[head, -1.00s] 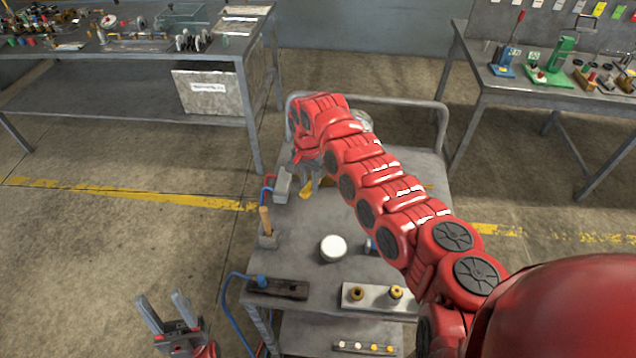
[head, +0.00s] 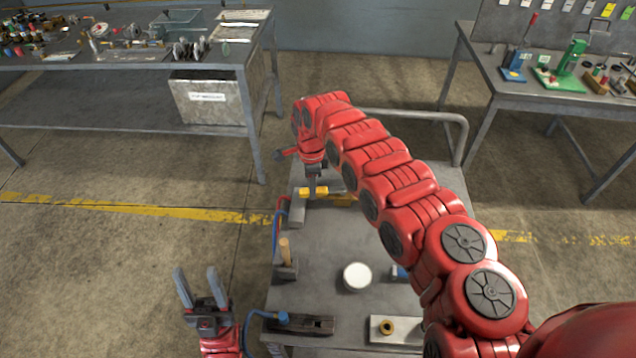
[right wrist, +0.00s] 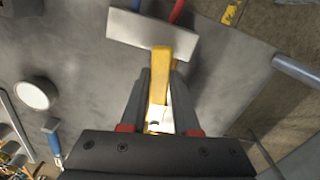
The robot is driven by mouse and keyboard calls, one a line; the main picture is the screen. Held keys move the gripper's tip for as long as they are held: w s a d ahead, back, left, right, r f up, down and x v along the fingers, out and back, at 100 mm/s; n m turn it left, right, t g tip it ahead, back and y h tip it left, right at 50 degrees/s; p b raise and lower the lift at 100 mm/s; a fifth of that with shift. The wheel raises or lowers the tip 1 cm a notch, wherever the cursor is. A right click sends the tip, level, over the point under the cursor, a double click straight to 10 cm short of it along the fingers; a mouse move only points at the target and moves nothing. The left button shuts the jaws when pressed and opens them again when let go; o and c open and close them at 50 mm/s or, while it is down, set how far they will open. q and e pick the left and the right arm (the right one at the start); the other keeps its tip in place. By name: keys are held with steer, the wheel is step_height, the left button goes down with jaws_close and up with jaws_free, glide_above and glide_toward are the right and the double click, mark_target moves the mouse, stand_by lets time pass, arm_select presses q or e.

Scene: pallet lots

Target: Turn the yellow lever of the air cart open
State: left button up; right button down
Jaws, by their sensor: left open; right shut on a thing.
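The air cart (head: 330,235) is a grey metal trolley in the middle of the head view. Its yellow lever (head: 312,191) sticks out to the right from a small grey block (head: 298,212) on the cart's left edge. The right wrist view shows the lever (right wrist: 160,62) square to the long side of the block (right wrist: 125,27). My right gripper (right wrist: 158,85) is shut on the lever, its fingers on either side. In the head view my right gripper (head: 314,184) points down over the lever. My left gripper (head: 197,272) is open and empty, left of the cart.
On the cart stand a white round lid (head: 357,276), a wooden-handled tool (head: 286,252) and a dark block (head: 305,325) with a blue hose. A rail (head: 440,115) borders the cart's far side. Workbenches stand back left (head: 120,62) and back right (head: 560,100).

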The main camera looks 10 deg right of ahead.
steer(key=shift+w+f+m+b, duration=0.15)
steer(key=shift+w+m+b, duration=0.55)
steer(key=shift+m+b, duration=0.3)
steer(key=shift+w+d+m+b, duration=0.1)
steer(key=shift+w+m+b, duration=0.15)
steer(key=shift+b, duration=0.25)
steer(key=shift+r, duration=0.2)
steer(key=c, duration=0.6)
jaws_free()
steer(key=shift+c, duration=0.2)
step_height(320, 180, up, 17)
steer(key=p, duration=0.3)
steer(key=shift+r+p, duration=0.2)
steer(key=shift+p, duration=0.2)
